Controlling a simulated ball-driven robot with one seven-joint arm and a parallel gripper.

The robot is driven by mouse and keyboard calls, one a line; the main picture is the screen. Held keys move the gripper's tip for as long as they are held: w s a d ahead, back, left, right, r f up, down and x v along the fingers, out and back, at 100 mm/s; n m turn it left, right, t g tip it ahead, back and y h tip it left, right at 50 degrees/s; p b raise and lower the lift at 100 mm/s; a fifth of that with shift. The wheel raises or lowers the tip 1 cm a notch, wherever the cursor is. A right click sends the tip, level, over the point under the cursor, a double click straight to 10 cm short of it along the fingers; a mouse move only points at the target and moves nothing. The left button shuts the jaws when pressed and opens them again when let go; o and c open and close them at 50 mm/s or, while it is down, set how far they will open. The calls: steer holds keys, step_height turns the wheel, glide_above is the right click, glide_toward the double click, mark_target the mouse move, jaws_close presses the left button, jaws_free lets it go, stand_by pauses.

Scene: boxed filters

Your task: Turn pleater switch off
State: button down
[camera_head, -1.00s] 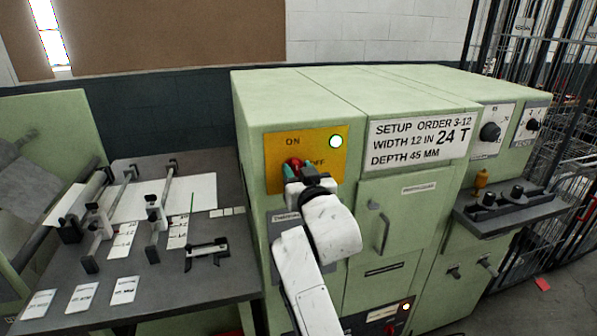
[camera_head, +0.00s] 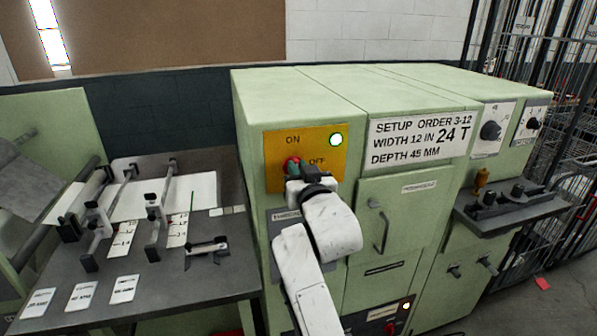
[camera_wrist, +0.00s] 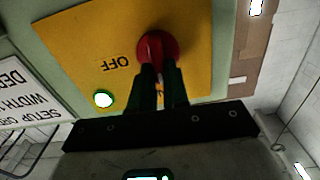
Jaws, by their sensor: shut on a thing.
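The yellow switch panel (camera_head: 272,178) is on the front of the green machine, marked ON and OFF. Its red switch knob (camera_head: 291,162) is partly hidden by my gripper (camera_head: 298,170). In the wrist view, which is upside down, the red knob (camera_wrist: 157,42) sits between the tips of my two dark green fingers (camera_wrist: 162,70), which are shut on it. The knob's pointer direction is hidden. The round indicator lamp (camera_head: 336,139) on the panel is lit with a green rim, and this lamp also shows in the wrist view (camera_wrist: 103,99).
A setup sign (camera_head: 420,139) and a door handle (camera_head: 383,232) are right of the panel. A grey worktable (camera_head: 190,280) with clamps and cards stands at the left. A control shelf (camera_head: 515,208) juts out at the right, before wire cages. A small lamp (camera_head: 406,306) glows low down.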

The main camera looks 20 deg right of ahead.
steer(key=shift+d+f+m+b, duration=0.25)
steer(key=shift+m+b, duration=1.1)
steer(key=shift+m, duration=1.55)
steer(key=shift+d+f+m+b, duration=0.25)
steer(key=shift+m+b, duration=1.05)
steer(key=shift+m, duration=1.6)
steer(key=shift+d+f+m+b, duration=0.2)
steer(key=shift+m+b, duration=1.15)
steer(key=shift+m, duration=1.55)
steer(key=shift+f, duration=0.1)
steer(key=c, duration=1.1)
jaws_free()
steer(key=s+b, duration=0.1)
steer(key=s, duration=0.9)
steer(key=shift+s+b, duration=0.35)
steer(key=shift+s, duration=0.05)
